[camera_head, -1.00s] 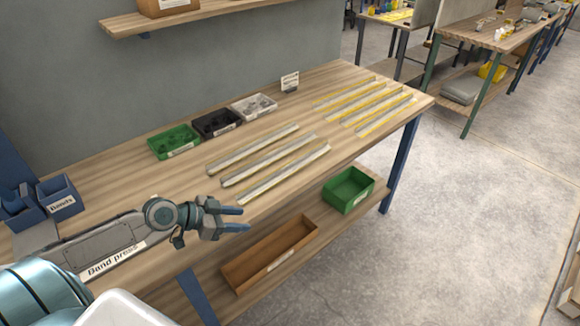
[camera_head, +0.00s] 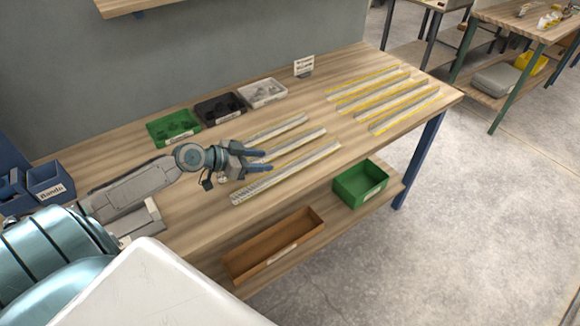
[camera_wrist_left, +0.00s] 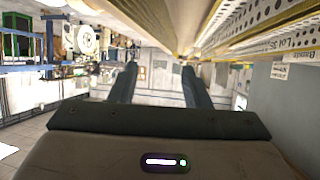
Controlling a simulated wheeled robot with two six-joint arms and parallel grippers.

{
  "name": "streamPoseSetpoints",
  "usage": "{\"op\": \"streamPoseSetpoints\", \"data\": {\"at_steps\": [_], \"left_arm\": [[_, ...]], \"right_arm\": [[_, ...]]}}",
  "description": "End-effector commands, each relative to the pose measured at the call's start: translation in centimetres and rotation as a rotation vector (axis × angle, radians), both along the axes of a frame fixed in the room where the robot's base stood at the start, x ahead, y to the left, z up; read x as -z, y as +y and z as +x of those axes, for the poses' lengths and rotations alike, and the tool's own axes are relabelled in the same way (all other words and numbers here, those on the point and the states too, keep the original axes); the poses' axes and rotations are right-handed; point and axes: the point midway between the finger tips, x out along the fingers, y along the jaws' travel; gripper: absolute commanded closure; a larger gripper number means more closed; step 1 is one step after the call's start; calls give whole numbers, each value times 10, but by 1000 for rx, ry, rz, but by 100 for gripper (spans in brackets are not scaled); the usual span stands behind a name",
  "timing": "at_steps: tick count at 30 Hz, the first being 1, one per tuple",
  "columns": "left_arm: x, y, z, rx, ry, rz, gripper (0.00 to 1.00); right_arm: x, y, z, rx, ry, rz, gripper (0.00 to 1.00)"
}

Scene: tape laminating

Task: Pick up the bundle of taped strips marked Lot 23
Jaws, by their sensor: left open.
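Three long pale taped strip bundles lie side by side in the middle of the table: far (camera_head: 279,127), middle (camera_head: 305,137) and near (camera_head: 290,173). Several yellow-edged bundles (camera_head: 385,95) lie farther right. In the head view I cannot read any lot mark. My left gripper (camera_head: 260,161) is open and empty, at the left part of the middle group, partly hiding the middle bundle. In the left wrist view its two fingers (camera_wrist_left: 158,85) are apart with nothing between them. Perforated strips (camera_wrist_left: 255,25) run past at upper right; one label seems to read "Lot 35". My right gripper is not in view.
Green (camera_head: 174,128), black (camera_head: 220,108) and clear (camera_head: 262,92) bins and a small sign (camera_head: 304,66) stand along the back. A blue bin (camera_head: 50,183) is at left. A green box (camera_head: 360,182) and a brown tray (camera_head: 275,245) sit on the lower shelf.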

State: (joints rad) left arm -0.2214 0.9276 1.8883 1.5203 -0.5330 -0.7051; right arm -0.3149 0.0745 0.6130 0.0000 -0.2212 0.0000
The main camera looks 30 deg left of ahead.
Motion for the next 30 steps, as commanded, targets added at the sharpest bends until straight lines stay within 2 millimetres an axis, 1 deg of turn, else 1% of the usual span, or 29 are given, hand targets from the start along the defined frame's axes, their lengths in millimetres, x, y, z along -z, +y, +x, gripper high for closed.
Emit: {"op": "streamPoseSetpoints", "data": {"at_steps": [1, 4, 9, 12, 17, 24, 30], "left_arm": [[0, -2, 5, -3, -4, -4, 57], [5, -6, 12, -4, -4, -3, 57], [10, -12, 19, -1, -2, -1, 57], [11, -13, 20, 0, 0, 0, 57], [14, -16, 27, -2, -2, -3, 57], [27, -27, 47, -2, -1, -5, 57], [36, -35, 58, 0, 1, -1, 57]], "right_arm": [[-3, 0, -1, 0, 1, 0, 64], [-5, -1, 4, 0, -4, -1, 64], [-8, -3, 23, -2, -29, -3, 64], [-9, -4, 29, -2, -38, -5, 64], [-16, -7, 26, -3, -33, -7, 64], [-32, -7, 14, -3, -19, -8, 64], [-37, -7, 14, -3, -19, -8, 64]]}}
